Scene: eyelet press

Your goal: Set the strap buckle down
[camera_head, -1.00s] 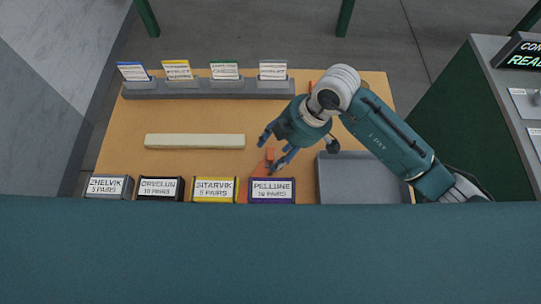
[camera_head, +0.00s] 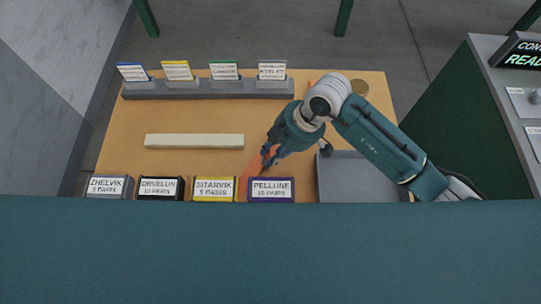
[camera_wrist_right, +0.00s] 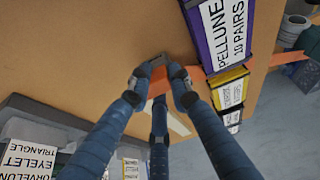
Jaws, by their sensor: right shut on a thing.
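The strap buckle shows as an orange strap (camera_head: 252,168) in the head view, running from my right gripper (camera_head: 267,158) down toward the gap between the SITARVIK and PELLUNE boxes. In the right wrist view, my right gripper (camera_wrist_right: 161,84) is shut on the orange strap (camera_wrist_right: 158,83). A small grey piece (camera_wrist_right: 150,64), likely the buckle, shows just beyond the fingertips. The strap's other end passes beside the PELLUNE box (camera_wrist_right: 218,35). I cannot tell whether the buckle touches the table. My left gripper is not in view.
Several labelled boxes, including SITARVIK (camera_head: 214,189), line the table's near edge. A pale bar (camera_head: 194,141) lies mid-table. A grey rack (camera_head: 207,89) with cards stands at the back. A grey tray (camera_head: 358,178) is at right. Bare table (camera_head: 118,125) lies at left.

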